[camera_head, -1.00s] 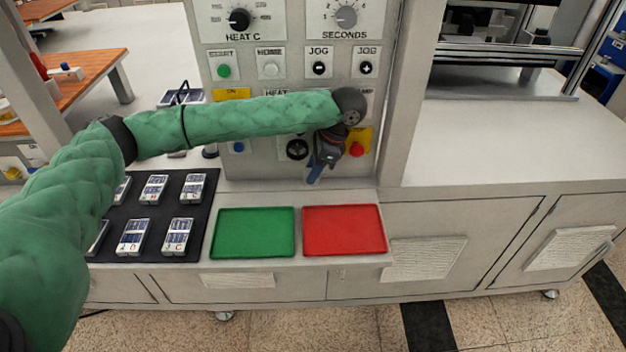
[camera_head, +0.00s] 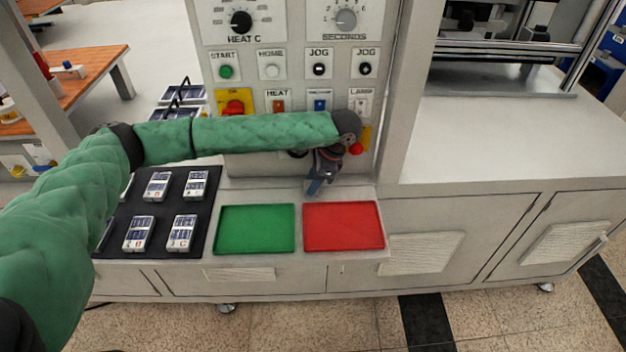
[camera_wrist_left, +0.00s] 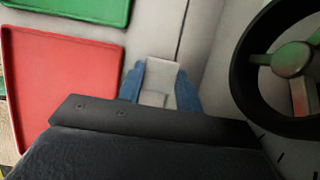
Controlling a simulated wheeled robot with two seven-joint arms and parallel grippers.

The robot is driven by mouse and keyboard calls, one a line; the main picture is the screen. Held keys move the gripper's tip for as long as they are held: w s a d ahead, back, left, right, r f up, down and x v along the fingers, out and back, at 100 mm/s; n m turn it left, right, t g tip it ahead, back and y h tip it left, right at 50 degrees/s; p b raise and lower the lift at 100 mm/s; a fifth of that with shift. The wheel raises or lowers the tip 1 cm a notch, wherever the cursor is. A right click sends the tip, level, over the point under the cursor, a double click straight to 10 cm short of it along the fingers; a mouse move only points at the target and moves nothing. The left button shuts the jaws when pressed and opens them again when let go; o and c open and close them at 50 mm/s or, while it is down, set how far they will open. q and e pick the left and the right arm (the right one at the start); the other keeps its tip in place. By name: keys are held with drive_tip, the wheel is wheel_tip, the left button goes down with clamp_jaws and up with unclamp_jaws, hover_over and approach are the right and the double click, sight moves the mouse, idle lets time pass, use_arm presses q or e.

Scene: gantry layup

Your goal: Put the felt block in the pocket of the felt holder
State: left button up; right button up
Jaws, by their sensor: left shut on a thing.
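My left gripper (camera_head: 314,187) hangs just above the counter, in front of the control panel and behind the red tray. In the left wrist view its two blue fingers (camera_wrist_left: 160,88) are shut on a pale grey block (camera_wrist_left: 158,76), which looks like the felt block. The dark gripper body hides the block's near end. In the head view the block is too small to make out. I cannot pick out the felt holder or its pocket in either view. My right gripper is out of view.
A red tray (camera_head: 343,227) and a green tray (camera_head: 255,229) lie side by side, empty. A black mat (camera_head: 160,246) with several labelled packs is at the left. A black handwheel (camera_wrist_left: 243,75) is close to the gripper's right in the wrist view. The right-hand counter (camera_head: 480,150) is clear.

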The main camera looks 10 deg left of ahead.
use_arm(q)
drive_tip(key=shift+f, duration=0.1)
drive_tip(key=o, duration=1)
drive_tip(key=shift+c, duration=0.2)
